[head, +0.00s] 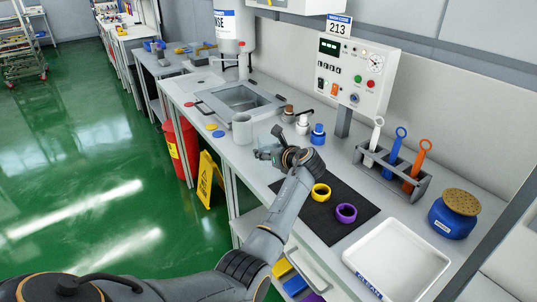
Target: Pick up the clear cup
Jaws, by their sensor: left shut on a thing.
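My left gripper (268,153) is over the worktop, between the grey cup and the black mat. It is shut on a small, pale, see-through thing that looks like the clear cup (264,141). The cup's outline is faint, and my fingers and wrist hide part of it. I cannot tell whether its base touches the worktop. My right gripper is not in view.
A grey cup (242,129) stands just left of my gripper, by the sink (240,98). Small bottles (318,134) stand behind it. Yellow (321,192) and purple (346,212) rings lie on the black mat (318,222). A white tray (434,246) is at right.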

